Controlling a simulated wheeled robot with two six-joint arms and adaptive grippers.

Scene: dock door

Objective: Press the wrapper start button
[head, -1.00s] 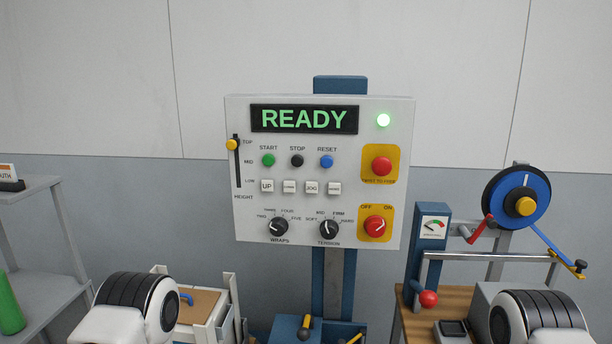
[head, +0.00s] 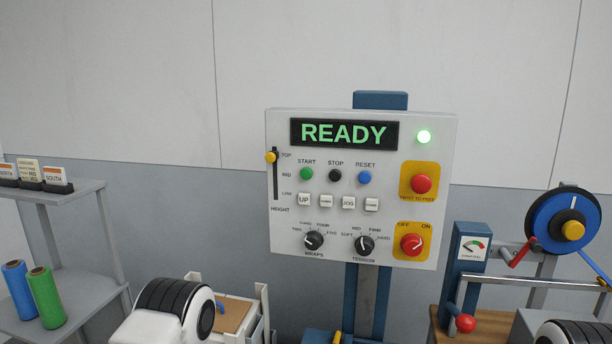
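The wrapper control panel (head: 446,200) stands upright on a blue post in the middle of the head view. The green start button (head: 307,174) sits under the START label, left of the black stop button (head: 336,176) and the blue reset button (head: 364,178). Parts of my two arms show low in the view, left and right of the panel. Neither gripper is in view, and nothing touches the panel.
A grey shelf (head: 85,190) at the left holds blue (head: 18,290) and green (head: 46,297) rolls and small signs. At the right are a blue wheel (head: 545,222), a gauge (head: 474,248) and a red-knobbed lever (head: 465,324). The space before the panel is clear.

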